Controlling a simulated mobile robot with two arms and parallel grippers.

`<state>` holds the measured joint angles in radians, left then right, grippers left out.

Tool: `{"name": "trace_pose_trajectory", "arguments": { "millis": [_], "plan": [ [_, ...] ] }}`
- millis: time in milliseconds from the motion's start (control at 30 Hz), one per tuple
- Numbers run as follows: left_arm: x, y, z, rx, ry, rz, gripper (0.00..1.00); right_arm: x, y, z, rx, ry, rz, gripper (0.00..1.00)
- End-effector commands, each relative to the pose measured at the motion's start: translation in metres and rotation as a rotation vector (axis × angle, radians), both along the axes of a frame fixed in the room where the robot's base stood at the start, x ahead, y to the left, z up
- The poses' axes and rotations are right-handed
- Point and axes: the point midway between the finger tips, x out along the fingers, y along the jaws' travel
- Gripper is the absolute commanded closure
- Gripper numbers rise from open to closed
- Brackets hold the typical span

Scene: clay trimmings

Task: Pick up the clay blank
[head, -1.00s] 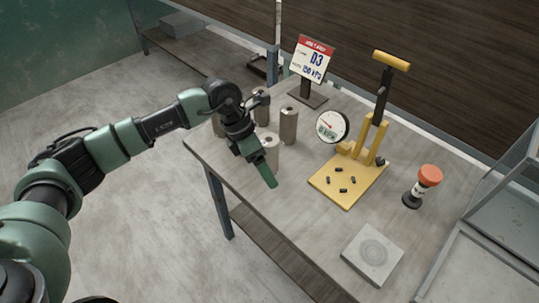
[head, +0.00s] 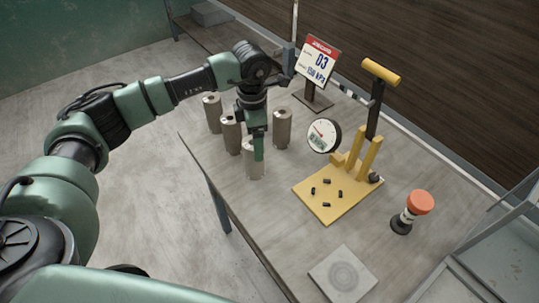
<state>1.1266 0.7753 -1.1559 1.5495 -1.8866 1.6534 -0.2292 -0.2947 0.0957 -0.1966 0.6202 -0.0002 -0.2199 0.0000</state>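Several grey-brown cylinders with a hole in the top stand upright on the table; I cannot tell which one is the clay blank. One is at the far left (head: 212,112), one beside it (head: 231,135), one to the right (head: 282,128) and one in front (head: 250,168). My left gripper (head: 258,155) points down at the front cylinder and overlaps its right part in the picture. Only one green finger shows clearly, so I cannot tell its opening or whether it touches. My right gripper is out of view.
A yellow press (head: 338,197) with a gauge (head: 323,136) and small dark pieces on its base stands to the right. A sign (head: 318,62) stands behind. An orange-topped button post (head: 419,203) and a square grey plate (head: 343,273) are at the right and front. The table's front left is clear.

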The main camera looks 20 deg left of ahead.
Motion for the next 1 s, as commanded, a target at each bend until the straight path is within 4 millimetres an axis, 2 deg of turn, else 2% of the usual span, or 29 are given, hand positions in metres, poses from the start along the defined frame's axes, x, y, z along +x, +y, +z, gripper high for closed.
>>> {"name": "trace_pose_trajectory", "arguments": {
  "millis": [133,267,467,633,900,933,1000],
  "plan": [
    [-0.001,0.0,-0.01,-0.001,0.003,0.001,0.21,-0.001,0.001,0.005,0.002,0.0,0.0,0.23],
    [-0.001,0.001,-0.024,0.0,0.004,0.002,0.21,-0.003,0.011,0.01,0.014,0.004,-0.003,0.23],
    [-0.002,0.004,-0.049,-0.001,0.006,0.002,0.21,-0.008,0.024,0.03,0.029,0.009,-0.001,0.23],
    [-0.001,0.005,-0.073,-0.002,0.002,0.0,0.21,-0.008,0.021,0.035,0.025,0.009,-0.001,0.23],
    [-0.001,0.005,-0.078,-0.001,0.001,0.0,0.21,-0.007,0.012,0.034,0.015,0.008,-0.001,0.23],
    [-0.001,0.005,-0.078,-0.001,0.0,0.0,0.23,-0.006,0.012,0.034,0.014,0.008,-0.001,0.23],
    [-0.001,0.005,-0.078,-0.001,0.0,0.0,0.43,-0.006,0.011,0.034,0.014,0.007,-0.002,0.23]
  ]
}}
